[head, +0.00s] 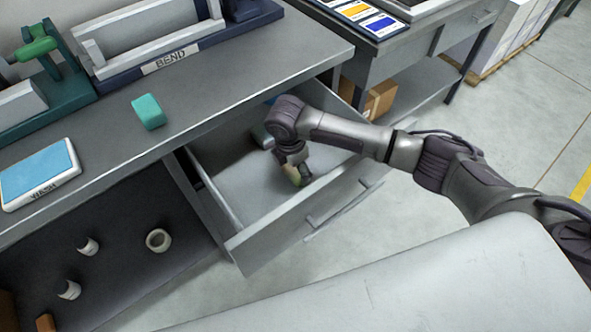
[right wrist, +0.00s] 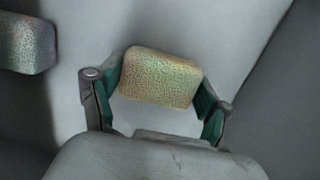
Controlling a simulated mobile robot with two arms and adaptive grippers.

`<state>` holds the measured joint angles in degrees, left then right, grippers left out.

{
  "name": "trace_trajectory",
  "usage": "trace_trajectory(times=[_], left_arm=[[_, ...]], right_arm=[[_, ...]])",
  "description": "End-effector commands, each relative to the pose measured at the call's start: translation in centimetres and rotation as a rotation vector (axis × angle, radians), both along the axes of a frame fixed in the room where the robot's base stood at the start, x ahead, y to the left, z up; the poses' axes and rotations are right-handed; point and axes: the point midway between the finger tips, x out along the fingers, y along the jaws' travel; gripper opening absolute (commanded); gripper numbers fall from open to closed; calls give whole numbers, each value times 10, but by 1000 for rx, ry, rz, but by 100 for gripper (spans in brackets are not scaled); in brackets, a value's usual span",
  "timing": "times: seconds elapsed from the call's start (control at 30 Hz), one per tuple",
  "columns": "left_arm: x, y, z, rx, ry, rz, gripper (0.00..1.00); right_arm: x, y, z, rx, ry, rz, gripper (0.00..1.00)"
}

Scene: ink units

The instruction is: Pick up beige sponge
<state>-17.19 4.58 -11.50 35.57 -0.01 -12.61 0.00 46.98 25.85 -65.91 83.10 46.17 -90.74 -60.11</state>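The beige sponge (right wrist: 160,78), a speckled block with rounded edges, sits between the two finger pads of my right gripper (right wrist: 160,85) in the right wrist view. Both green pads meet its sides, with no clear gap. In the head view my right gripper (head: 294,168) points down inside the open drawer (head: 245,195), and the sponge shows small at its fingertips (head: 291,186). I cannot tell whether the sponge touches the drawer floor. My left gripper is out of view.
Another speckled block (right wrist: 28,43) lies left of my gripper in the right wrist view. The drawer's front wall (head: 300,222) and sides surround my gripper. The bench top (head: 200,95) overhangs at left, carrying a teal block (head: 148,111) and a blue-topped pad (head: 40,172).

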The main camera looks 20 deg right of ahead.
Motion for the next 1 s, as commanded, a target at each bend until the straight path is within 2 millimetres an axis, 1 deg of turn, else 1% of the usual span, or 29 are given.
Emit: trace_trajectory(times=[0.03, 0.07, 0.27, 0.37, 0.47, 0.7, 0.8, 0.9, 1.0], left_arm=[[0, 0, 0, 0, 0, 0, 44], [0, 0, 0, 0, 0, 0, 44], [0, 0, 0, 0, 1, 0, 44], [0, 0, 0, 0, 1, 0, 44], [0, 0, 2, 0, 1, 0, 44], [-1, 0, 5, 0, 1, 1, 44], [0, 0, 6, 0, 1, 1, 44], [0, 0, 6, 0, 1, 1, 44], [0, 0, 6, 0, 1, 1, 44]], right_arm=[[0, 0, 0, 0, 0, 0, 58], [0, 0, 0, 0, 0, 0, 54], [0, 0, 0, 0, 0, 0, 53], [0, 0, 4, 1, -2, 0, 53], [1, 0, 15, 1, -3, 0, 53], [1, 0, 64, 1, -4, -1, 53], [1, 0, 81, 1, -4, 0, 53], [1, 0, 93, 1, -2, -2, 53], [0, 0, 99, 0, 0, -2, 53]])
